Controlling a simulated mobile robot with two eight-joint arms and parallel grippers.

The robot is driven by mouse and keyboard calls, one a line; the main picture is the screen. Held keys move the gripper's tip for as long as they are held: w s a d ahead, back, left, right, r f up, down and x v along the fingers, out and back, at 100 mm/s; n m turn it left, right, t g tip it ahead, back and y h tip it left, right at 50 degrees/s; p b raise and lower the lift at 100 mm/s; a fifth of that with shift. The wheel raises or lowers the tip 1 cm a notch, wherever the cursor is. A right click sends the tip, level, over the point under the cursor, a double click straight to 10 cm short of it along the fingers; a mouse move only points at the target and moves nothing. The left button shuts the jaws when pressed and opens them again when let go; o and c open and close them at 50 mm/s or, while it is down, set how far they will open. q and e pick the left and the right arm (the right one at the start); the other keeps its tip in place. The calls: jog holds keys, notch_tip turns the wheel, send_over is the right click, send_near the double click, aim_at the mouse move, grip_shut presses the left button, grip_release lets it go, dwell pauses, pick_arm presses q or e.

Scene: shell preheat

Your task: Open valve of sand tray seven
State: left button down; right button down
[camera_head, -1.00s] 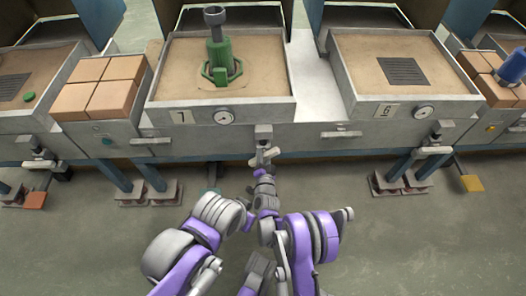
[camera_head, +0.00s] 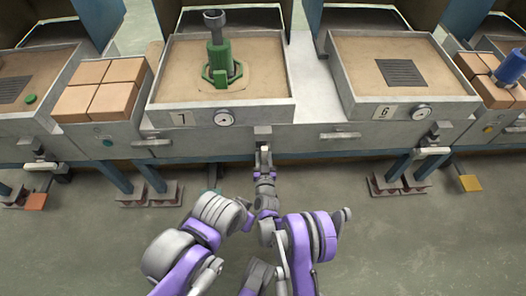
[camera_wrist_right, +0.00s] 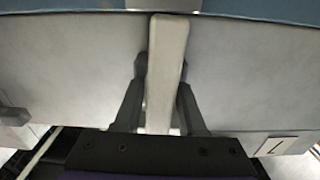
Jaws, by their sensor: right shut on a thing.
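Sand tray seven (camera_head: 285,112) is a grey box of sand with a "7" plate (camera_head: 182,118) and a round gauge on its front. Its valve (camera_head: 263,131) sits under the front edge, right of the gauge. The pale valve handle (camera_head: 264,150) points straight out from the tray front toward me. My right gripper (camera_head: 264,172) is at the handle. In the right wrist view, the dark fingers (camera_wrist_right: 164,88) stand on both sides of the pale handle (camera_wrist_right: 168,50) and are shut on it.
A green fixture with a grey cup (camera_head: 217,62) stands in tray seven. Tray six (camera_head: 400,108) is at right, with its own valve handle (camera_head: 432,151) lying crosswise. Brown blocks (camera_head: 103,85) sit at left. The floor in front is clear.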

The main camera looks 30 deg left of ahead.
pick_arm(q)
jog(key=shift+r, duration=0.1)
pick_arm(e)
jog(key=shift+r+n, duration=0.1)
jog(key=shift+n, duration=0.4)
jog(key=c, duration=0.6)
grip_release()
jog(key=shift+w, duration=0.1)
jog(key=shift+c, duration=0.2)
